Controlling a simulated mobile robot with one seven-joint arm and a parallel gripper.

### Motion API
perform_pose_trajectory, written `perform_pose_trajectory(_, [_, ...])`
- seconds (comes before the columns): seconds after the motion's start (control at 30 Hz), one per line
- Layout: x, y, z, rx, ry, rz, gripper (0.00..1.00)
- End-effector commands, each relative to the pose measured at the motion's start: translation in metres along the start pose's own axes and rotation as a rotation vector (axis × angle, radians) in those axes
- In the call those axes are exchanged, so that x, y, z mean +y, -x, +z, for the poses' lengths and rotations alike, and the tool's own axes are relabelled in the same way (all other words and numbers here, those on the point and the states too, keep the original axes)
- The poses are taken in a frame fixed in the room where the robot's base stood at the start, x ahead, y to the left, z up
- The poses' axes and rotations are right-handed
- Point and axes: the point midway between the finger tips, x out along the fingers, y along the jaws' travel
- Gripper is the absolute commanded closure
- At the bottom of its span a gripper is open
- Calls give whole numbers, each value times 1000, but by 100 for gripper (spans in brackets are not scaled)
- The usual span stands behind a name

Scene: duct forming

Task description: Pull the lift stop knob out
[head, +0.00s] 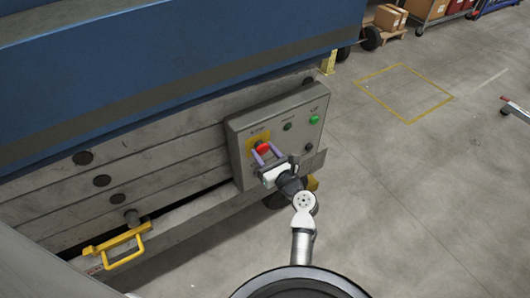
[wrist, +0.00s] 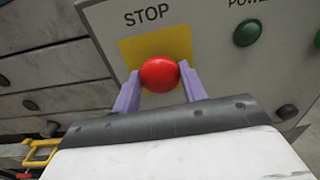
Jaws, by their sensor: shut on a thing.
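The red stop knob (wrist: 160,75) sits on a yellow square (wrist: 184,44) under the word STOP on a grey control panel. In the head view the knob (head: 263,148) is near the panel's left side. My gripper (wrist: 160,90) has its two purple fingers on either side of the knob, shut on it. In the head view my gripper (head: 268,155) reaches the panel from the front right. The knob's stem and the far side of the fingertips are hidden.
The control panel (head: 240,172) also carries a green button (head: 313,120), a dark green light (head: 288,126) and a dark button (head: 308,147). A yellow handle (head: 126,256) sticks out at lower left. Blue machine bodywork (head: 150,50) overhangs above.

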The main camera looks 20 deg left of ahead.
Motion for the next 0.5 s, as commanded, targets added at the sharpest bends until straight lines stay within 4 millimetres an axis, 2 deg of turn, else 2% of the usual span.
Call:
perform_pose_trajectory(0.27, [0, 16, 1, 1, -1, -1, 98])
perform_pose_trajectory(0.5, [0, 17, 0, 1, 0, 1, 99])
